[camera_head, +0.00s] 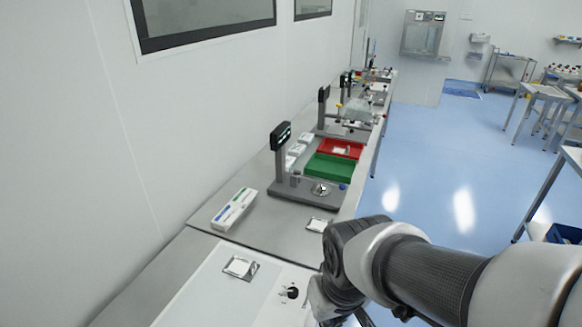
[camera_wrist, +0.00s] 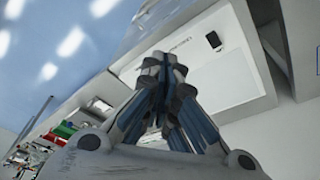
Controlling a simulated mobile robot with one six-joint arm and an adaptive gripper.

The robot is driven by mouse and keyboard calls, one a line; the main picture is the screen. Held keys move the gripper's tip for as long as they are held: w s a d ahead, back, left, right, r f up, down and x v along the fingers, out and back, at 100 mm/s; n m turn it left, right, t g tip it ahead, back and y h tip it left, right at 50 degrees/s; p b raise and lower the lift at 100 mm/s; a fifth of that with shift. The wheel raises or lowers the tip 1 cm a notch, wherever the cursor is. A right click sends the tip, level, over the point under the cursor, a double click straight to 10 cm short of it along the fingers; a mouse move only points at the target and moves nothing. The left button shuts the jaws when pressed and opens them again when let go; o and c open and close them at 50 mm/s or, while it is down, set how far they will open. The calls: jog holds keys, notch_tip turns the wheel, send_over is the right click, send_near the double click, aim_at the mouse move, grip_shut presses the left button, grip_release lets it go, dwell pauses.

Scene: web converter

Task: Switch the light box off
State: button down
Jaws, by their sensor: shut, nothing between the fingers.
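The light box is a flat white panel (camera_head: 215,290) at the near end of the bench in the head view. A small black fitting (camera_head: 291,292) shows on its right part; its details are too small to tell. In the wrist view the white panel (camera_wrist: 215,80) carries dark lettering and a small black switch-like rectangle (camera_wrist: 213,40). My gripper (camera_wrist: 165,60) is shut and empty in the wrist view, in front of the panel, left of and below the black rectangle. I cannot tell whether it touches the panel. In the head view my arm hides the gripper's tip.
A small clear pouch with a white label (camera_head: 240,267) lies on the panel. Beyond it are a white carton (camera_head: 234,209), another pouch (camera_head: 318,225), a scale (camera_head: 281,150), and green (camera_head: 330,168) and red (camera_head: 341,149) trays. A wall bounds the left; blue floor lies right.

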jog(key=s+d+r+m+t+b, duration=0.2)
jog(key=s+d+m+b, duration=0.1)
jog(key=s+d, duration=0.4)
jog(key=shift+s+d+h+b, duration=0.35)
jog(key=shift+s+b, duration=0.4)
jog(key=shift+s, duration=0.3)
jog(key=shift+w+r, duration=0.1)
